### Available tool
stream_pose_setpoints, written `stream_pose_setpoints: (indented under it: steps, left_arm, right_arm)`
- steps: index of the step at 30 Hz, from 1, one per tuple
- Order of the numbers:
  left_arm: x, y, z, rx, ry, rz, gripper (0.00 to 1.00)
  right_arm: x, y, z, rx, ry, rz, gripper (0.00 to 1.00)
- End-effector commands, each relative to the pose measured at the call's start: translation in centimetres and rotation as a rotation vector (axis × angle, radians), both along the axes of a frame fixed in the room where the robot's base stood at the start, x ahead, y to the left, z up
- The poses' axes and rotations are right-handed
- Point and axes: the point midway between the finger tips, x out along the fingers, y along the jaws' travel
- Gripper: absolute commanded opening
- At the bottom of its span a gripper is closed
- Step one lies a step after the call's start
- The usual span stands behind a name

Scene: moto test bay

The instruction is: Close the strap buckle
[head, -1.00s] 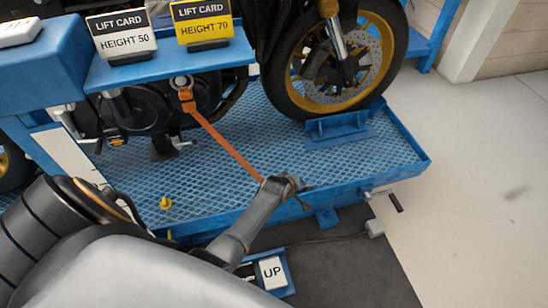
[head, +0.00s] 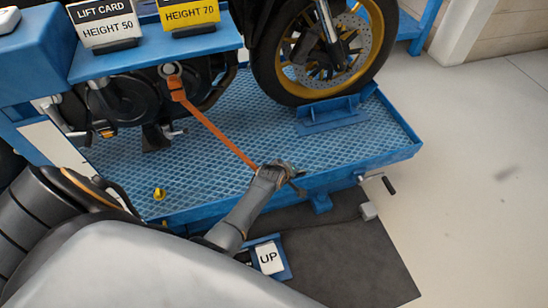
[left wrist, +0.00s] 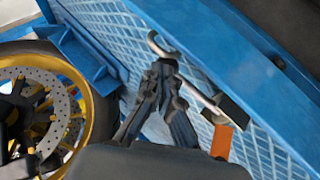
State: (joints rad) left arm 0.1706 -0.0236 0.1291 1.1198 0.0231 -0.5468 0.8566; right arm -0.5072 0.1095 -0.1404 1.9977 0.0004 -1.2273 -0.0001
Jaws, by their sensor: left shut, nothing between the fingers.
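An orange strap (head: 218,132) runs taut from the motorcycle down to the near edge of the blue deck. In the left wrist view, the strap's end (left wrist: 222,141) meets a black block (left wrist: 232,110). A thin metal rod with a hooked end (left wrist: 187,75) runs out from near the block; these look like the buckle parts. My left gripper (left wrist: 166,66) is shut and empty, its tips over or against the rod; touching cannot be told. In the head view my left gripper (head: 280,170) hides most of the buckle at the deck edge. My right gripper is not in view.
The motorcycle's front wheel (head: 284,84) stands in a blue chock (head: 331,113) on the mesh deck. A crank handle (head: 388,184) sticks out from the deck's edge. An UP pedal (head: 268,257) lies on the dark mat. Grey floor (head: 480,210) on the right is clear.

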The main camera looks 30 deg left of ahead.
Motion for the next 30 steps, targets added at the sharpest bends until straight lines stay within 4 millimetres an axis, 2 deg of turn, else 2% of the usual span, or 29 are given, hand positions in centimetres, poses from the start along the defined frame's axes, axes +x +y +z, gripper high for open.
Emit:
stream_pose_setpoints:
  steps: [21,30]
  left_arm:
    - [-6.9,-0.3,7.4,0.002,0.0,0.001,0.0]
    - [-7.9,-0.4,8.6,0.002,0.0,0.001,0.0]
  right_arm:
    - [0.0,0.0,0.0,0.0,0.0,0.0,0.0]
    - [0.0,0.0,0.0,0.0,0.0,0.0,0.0]
